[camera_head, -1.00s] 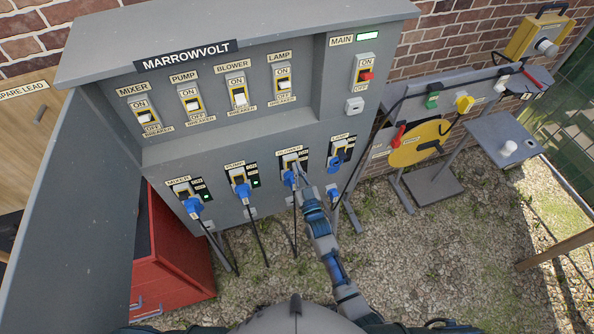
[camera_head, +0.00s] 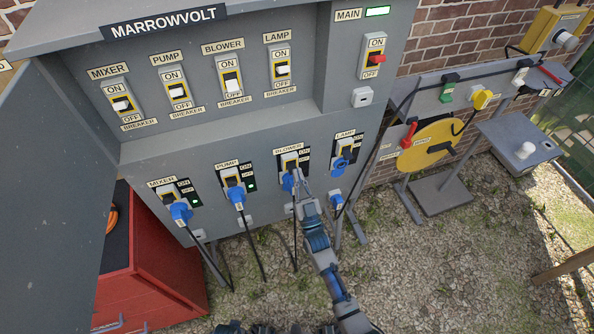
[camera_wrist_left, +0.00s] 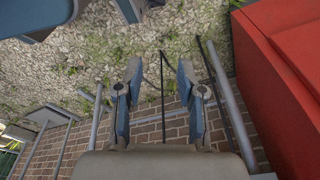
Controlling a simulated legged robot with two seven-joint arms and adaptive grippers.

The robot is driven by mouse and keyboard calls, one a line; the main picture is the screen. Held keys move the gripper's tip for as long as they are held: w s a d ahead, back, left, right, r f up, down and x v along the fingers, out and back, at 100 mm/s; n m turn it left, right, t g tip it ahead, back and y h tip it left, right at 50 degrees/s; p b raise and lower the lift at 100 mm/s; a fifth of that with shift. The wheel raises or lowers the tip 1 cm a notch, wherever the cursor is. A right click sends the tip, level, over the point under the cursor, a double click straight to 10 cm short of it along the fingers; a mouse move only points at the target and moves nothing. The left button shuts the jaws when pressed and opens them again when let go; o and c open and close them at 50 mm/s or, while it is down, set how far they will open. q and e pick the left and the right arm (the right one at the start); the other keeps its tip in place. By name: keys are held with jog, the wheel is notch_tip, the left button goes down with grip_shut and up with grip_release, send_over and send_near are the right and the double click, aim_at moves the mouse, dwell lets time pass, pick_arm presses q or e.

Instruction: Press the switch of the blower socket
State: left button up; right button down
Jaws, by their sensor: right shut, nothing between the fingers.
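The blower socket (camera_head: 289,161) is on the lower panel of the grey cabinet, third from the left under a BLOWER label. A blue plug (camera_head: 288,183) sits in it, with a dark cable hanging down. Its switch is beside the plug, on the right; its position is too small to tell. My right gripper (camera_head: 299,181) is shut and empty, its tip at the socket's lower right beside the plug. I cannot tell whether it touches the switch. My left gripper (camera_wrist_left: 158,75) is open and empty in the left wrist view, above gravel.
The mixer socket (camera_head: 167,191) and pump socket (camera_head: 231,176) are to the left, the lamp socket (camera_head: 346,144) to the right. Breakers line the upper panel, with a red main switch (camera_head: 376,59). A red cabinet (camera_head: 150,270) stands at lower left. Gravel is open at lower right.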

pick_arm(q)
jog(key=w+r+t+b, duration=0.1)
jog(key=w+r+b, duration=0.1)
jog(key=r, duration=0.6)
jog(key=w+r+t+b, duration=0.1)
jog(key=r+b, duration=0.3)
jog(key=r, duration=0.5)
jog(key=shift+w+d+r, duration=0.2)
jog(key=shift+w+d, duration=0.25)
jog(key=shift+w, duration=0.25)
pick_arm(e)
jog(key=shift+f+t+y, duration=0.3)
jog(key=shift+f+t, duration=0.75)
jog(key=shift+t, duration=0.05)
pick_arm(q)
jog(key=shift+r, duration=0.1)
